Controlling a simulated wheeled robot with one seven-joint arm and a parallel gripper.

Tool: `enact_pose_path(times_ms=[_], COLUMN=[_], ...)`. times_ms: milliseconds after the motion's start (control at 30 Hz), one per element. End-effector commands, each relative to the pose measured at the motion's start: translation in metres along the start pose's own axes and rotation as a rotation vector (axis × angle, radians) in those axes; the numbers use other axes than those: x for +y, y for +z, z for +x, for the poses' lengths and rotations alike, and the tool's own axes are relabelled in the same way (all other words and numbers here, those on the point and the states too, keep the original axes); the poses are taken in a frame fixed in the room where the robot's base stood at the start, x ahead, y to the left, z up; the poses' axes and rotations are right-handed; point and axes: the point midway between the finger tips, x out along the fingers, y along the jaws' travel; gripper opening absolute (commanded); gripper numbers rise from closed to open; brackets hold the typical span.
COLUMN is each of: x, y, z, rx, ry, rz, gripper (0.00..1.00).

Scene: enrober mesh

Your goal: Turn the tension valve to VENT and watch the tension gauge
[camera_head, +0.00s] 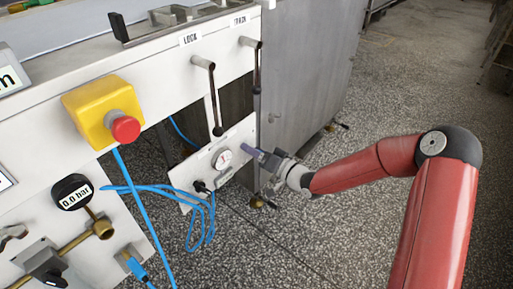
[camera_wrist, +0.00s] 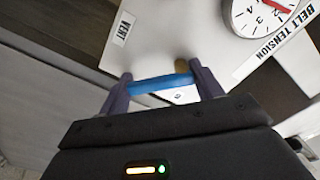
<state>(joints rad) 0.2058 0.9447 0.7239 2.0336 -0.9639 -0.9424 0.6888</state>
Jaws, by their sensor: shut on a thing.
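The tension valve's blue handle (camera_wrist: 158,84) lies between my gripper's (camera_wrist: 161,75) fingers, which are shut on it. A brass part (camera_wrist: 181,66) shows just behind it. The VENT label (camera_wrist: 123,28) is up and left of the handle in the wrist view. The tension gauge (camera_wrist: 268,14), marked BELT TENSION, is at the upper right, cut by the frame edge. Part of its red needle shows; I cannot read its value. In the head view, my gripper (camera_head: 262,155) is at the right end of the white panel, beside the gauge (camera_head: 221,159). The handle is mostly hidden there.
The LOCK lever (camera_head: 208,95) and another lever (camera_head: 257,68) hang above the panel. A red stop button (camera_head: 125,129) on a yellow box and a 0.0 bar gauge (camera_head: 73,192) are left. Blue hoses (camera_head: 190,225) loop below. Open speckled floor lies right.

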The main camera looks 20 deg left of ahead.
Motion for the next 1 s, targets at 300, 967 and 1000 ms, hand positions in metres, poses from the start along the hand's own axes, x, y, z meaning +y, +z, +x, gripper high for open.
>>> enact_pose_path(times_ms=[300,967,1000], x=[0.0,-0.005,-0.005], y=[0.007,0.018,0.019], z=[-0.001,-0.001,-0.001], rx=[0.002,0.001,0.0], ry=[0.002,0.002,0.002], rz=[0.306,0.753,0.764], gripper=[0.43,0.43,0.43])
